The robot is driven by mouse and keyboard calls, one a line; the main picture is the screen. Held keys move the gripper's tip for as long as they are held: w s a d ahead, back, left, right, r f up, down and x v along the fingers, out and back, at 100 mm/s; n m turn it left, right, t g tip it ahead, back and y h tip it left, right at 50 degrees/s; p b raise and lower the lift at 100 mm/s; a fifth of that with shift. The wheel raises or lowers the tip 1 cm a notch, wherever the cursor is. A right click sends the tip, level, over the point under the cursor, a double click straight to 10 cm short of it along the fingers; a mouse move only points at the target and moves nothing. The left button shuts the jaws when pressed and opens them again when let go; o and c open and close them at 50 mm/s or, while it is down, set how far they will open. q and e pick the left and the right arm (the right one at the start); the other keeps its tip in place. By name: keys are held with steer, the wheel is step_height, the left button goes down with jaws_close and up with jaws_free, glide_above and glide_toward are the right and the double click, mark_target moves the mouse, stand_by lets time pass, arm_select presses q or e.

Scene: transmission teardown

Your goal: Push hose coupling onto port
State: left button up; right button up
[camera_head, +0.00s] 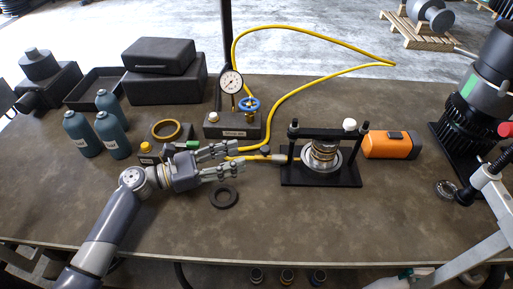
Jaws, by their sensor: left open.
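The yellow hose (308,84) loops from the gauge block across the table. Its low end runs between my left gripper's fingers to a pale coupling (281,157) at the left side of the black clamp fixture (320,179). The port there is too small to make out, and I cannot tell whether the coupling touches it. My left gripper (240,158) is open, its two fingers pointing right, on either side of the hose end and apart from the coupling.
The gauge block (232,129) with a blue valve stands behind my left gripper. A black ring (223,197) lies in front. Blue bottles (80,134) stand left. An orange case (390,145) and dark machine (478,112) are right. The front middle table is clear.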

mark_target(262, 148)
arm_select(q)
steer(key=p+x, duration=0.1)
steer(key=x, duration=0.5)
steer(key=shift+w, duration=0.1)
steer(key=shift+w+d, duration=0.15)
steer(key=shift+d, duration=0.35)
